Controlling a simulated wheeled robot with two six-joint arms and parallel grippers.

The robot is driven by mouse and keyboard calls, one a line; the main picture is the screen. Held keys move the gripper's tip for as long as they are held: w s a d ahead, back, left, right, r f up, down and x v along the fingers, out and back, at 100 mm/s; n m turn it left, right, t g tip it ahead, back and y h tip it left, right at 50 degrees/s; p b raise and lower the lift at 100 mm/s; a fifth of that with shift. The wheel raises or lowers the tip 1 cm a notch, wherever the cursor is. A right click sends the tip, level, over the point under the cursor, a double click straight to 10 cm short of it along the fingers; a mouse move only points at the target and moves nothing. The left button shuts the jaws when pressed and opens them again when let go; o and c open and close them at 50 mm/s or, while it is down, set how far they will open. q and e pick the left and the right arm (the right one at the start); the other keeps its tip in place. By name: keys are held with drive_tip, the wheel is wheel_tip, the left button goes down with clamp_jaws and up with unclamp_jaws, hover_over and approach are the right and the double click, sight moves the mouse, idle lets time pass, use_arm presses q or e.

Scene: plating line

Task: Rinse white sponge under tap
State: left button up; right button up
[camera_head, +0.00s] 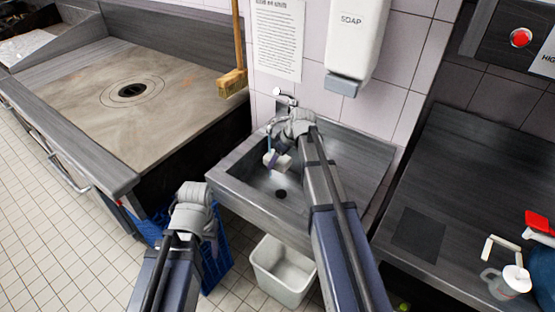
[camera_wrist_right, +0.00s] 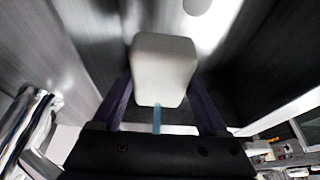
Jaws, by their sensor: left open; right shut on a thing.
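The white sponge (camera_head: 281,163) is held over the sink basin (camera_head: 240,178), and it fills the middle of the right wrist view (camera_wrist_right: 165,68). My right gripper (camera_head: 272,158) is shut on the sponge; its two dark fingers (camera_wrist_right: 160,100) stand on either side of it. The tap (camera_head: 284,98) is on the wall behind the sink. A thin light-blue stream (camera_head: 268,142) shows just above the sponge and also in the wrist view (camera_wrist_right: 157,118). My left gripper (camera_head: 212,232) is open and apart from the sink, low in front of its left corner; its fingertips are poorly seen.
A soap dispenser (camera_head: 356,40) hangs above the sink. A brush (camera_head: 232,82) hangs on the left, beside a large cooking surface (camera_head: 75,105). A white bin (camera_head: 285,272) and a blue crate (camera_head: 218,262) are below. A dark counter (camera_head: 460,170) is on the right.

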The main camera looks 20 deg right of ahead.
drive_tip(key=shift+s, duration=0.15)
drive_tip(key=s+a, duration=0.2)
drive_tip(key=s, duration=0.5)
drive_tip(key=shift+s, duration=0.25)
idle(0.4)
idle(1.2)
use_arm(q)
wheel_tip(320, 180, up, 4)
drive_tip(key=p, duration=0.4)
use_arm(e)
drive_tip(key=s+a+r, duration=0.1)
drive_tip(key=s+r, duration=0.3)
drive_tip(key=s, duration=0.1)
drive_tip(key=shift+a, duration=0.15)
use_arm(q)
drive_tip(key=shift+c, duration=0.4)
use_arm(e)
drive_tip(key=shift+w, duration=0.1)
